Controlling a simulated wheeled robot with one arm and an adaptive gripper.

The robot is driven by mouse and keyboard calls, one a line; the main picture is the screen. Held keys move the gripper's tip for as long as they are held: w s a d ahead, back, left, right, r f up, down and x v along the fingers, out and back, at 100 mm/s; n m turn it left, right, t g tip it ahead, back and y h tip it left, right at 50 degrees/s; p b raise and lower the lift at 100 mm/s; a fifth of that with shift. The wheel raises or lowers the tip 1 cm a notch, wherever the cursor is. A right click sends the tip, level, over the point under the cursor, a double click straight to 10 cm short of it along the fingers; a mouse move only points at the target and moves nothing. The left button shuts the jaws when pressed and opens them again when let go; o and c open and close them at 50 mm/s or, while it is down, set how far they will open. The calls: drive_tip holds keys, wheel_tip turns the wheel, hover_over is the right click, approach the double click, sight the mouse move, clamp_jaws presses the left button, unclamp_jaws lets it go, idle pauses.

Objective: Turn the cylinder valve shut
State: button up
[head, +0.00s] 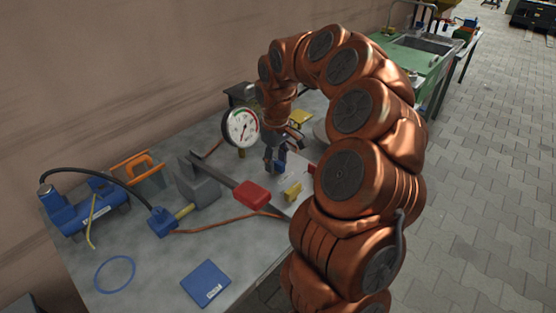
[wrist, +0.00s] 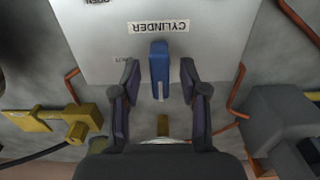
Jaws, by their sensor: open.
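In the wrist view, a blue lever (wrist: 159,66) stands on a pale panel (wrist: 215,45), below an upside-down CYLINDER label (wrist: 158,26). I take the lever to be the cylinder valve's handle; it lies along the picture's vertical. My gripper (wrist: 160,82) is open, one finger on each side of the lever, with visible gaps to it. A short brass-coloured piece (wrist: 163,126) shows between the fingers, nearer my palm. In the head view, my gripper (head: 283,153) is low over the bench and hides much of the panel and valve.
A round pressure gauge (head: 241,127) stands beside my gripper. A brass fitting (wrist: 68,124) and a grey block (wrist: 285,122) flank it in the wrist view. A red block (head: 251,194), a blue pump (head: 85,200) and a blue box (head: 205,283) are on the bench.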

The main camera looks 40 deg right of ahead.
drive_tip(key=shift+f, duration=0.15)
clamp_jaws()
drive_tip(key=shift+d, duration=0.15)
idle(0.5)
drive_tip(key=m+b, duration=0.2)
drive_tip(key=m, duration=0.1)
drive_tip(key=shift+f+b, duration=0.2)
drive_tip(key=shift+b, duration=0.1)
drive_tip(key=m+b, duration=0.2)
drive_tip(key=m, duration=0.3)
drive_tip(key=shift+r+m+b, duration=0.1)
drive_tip(key=shift+m+b, duration=0.2)
drive_tip(key=shift+b, duration=0.1)
drive_tip(key=m+b, duration=0.1)
drive_tip(key=m, duration=0.3)
drive_tip(key=shift+r+m, duration=0.15)
drive_tip(key=shift+m, duration=2.55)
drive_tip(key=shift+w+a, duration=0.1)
drive_tip(key=shift+a, duration=0.1)
